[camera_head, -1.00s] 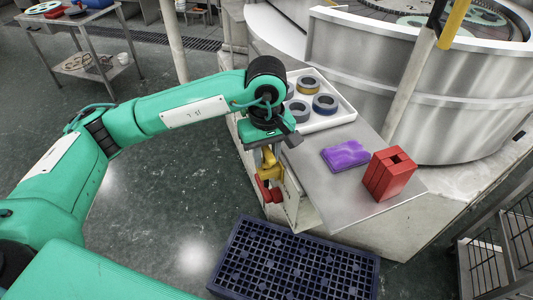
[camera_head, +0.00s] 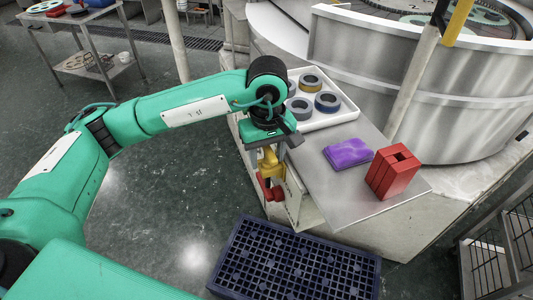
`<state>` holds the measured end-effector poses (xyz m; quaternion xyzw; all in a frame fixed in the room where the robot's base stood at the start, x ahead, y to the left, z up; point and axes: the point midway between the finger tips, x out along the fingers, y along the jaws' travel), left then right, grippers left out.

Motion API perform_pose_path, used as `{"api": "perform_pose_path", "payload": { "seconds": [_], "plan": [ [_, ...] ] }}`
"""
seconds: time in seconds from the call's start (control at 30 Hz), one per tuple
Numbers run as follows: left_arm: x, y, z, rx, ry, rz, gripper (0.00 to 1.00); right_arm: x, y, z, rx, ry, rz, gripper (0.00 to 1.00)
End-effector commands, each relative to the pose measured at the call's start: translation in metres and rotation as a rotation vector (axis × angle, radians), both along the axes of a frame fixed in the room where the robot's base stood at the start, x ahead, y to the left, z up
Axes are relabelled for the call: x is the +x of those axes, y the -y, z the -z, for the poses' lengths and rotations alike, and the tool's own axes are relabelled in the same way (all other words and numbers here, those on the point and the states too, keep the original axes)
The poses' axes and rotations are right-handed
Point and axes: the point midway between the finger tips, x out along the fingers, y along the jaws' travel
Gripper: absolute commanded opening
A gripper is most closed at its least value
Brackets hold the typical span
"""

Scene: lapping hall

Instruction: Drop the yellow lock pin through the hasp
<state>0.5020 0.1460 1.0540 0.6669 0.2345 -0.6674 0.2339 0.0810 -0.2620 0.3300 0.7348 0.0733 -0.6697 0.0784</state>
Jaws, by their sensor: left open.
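My left gripper (camera_head: 270,147) points down at the left end of the steel bench, its jaws open around or just above the yellow lock pin (camera_head: 268,160). The pin stands directly over a red part (camera_head: 269,188), which looks like the hasp, on the side of the bench. The gripper and wrist partly cover the pin's top. I cannot tell how deep the pin sits in the hasp. My right gripper is not in view.
The bench top (camera_head: 325,197) holds a purple cloth (camera_head: 347,153), a red block-shaped holder (camera_head: 393,172) and a white tray (camera_head: 345,116) with several rings. A dark grid mat (camera_head: 295,262) lies on the floor in front. A round steel machine (camera_head: 410,95) stands behind.

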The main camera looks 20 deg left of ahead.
Motion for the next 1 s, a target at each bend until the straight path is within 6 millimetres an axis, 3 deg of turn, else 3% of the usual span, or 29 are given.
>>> {"api": "perform_pose_path", "payload": {
  "seconds": [0.23,0.43,0.6,1.0],
  "plan": [
    [0.002,0.001,-0.016,-0.006,0.01,0.0,0.54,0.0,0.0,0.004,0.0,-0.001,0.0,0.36],
    [0.001,0.001,-0.055,-0.005,0.011,0.001,0.54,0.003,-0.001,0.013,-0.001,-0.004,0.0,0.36],
    [0.001,-0.001,-0.093,-0.002,0.008,-0.001,0.54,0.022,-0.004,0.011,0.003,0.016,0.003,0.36],
    [0.0,-0.002,-0.134,-0.002,0.003,-0.001,0.54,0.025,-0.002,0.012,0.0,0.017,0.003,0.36]
  ]
}}
